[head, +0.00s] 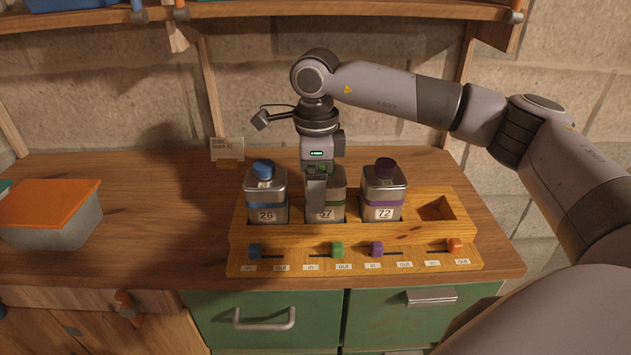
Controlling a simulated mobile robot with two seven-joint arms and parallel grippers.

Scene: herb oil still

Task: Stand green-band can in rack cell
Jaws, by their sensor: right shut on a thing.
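The wooden rack (350,237) stands on the counter with a row of cells. The green-band can (339,207), labelled 57, is upright in the second cell from the left, its lower part hidden in the rack. My right gripper (317,190) comes down from above and is shut on this can, covering its cap and left side. A blue-band can (266,204), labelled 26, stands in the cell to the left. A purple-band can (384,206), labelled 72, stands in the cell to the right. The rightmost cell (437,208) is empty. My left gripper is not in view.
Coloured sliders line the rack's front; the green slider (337,249) sits at its right, OUT end. A grey box with an orange lid (50,205) stands at the left. A small card (227,150) stands behind the rack. A shelf (330,12) runs above.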

